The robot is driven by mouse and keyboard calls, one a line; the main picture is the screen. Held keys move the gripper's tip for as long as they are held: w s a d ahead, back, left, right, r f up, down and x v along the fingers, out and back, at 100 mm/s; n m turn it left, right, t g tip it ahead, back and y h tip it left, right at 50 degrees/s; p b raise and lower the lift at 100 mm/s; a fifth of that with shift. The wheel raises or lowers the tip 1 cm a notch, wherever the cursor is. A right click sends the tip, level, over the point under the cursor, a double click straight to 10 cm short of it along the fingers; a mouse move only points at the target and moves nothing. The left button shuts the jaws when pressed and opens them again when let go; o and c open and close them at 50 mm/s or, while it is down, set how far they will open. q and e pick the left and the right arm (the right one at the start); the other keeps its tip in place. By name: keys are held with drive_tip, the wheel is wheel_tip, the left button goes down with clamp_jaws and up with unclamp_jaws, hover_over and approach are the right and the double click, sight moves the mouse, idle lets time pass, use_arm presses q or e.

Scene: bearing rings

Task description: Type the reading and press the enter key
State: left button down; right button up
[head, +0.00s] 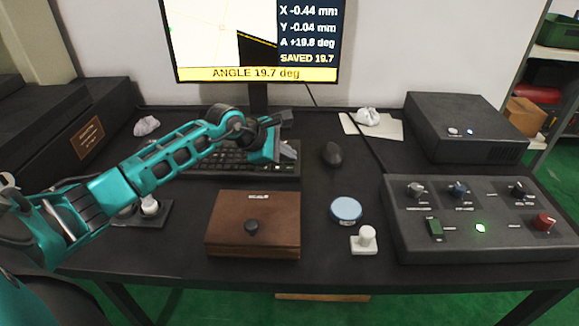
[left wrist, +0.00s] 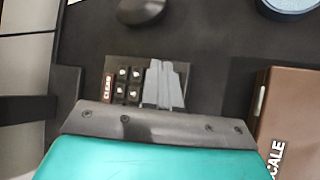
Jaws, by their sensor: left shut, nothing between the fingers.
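The monitor (head: 255,73) shows "ANGLE 19.7 deg" in its yellow bar and "SAVED 19.7" above it. The black keyboard (head: 228,160) lies in front of the monitor, partly hidden by my left arm. My left gripper (head: 288,151) is shut and empty over the keyboard's right end. In the left wrist view its closed grey fingers (left wrist: 164,85) hide part of the keys; several dark keys (left wrist: 122,74) and a red-labelled key (left wrist: 108,86) show beside them. Whether the fingertips touch a key I cannot tell. My right gripper is out of view.
A mouse (head: 332,153) lies right of the keyboard. A brown wooden box (head: 270,222), a blue round disc (head: 346,209) and a white knobbed piece (head: 364,240) are nearer the front. A control box (head: 460,246) with knobs stands at right, a dark case (head: 462,125) behind it.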

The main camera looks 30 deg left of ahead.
sight(287, 170)
use_arm(q)
drive_tip(key=shift+r+p, duration=1.3)
drive_tip(key=shift+r, duration=1.05)
drive_tip(key=shift+f, duration=0.1)
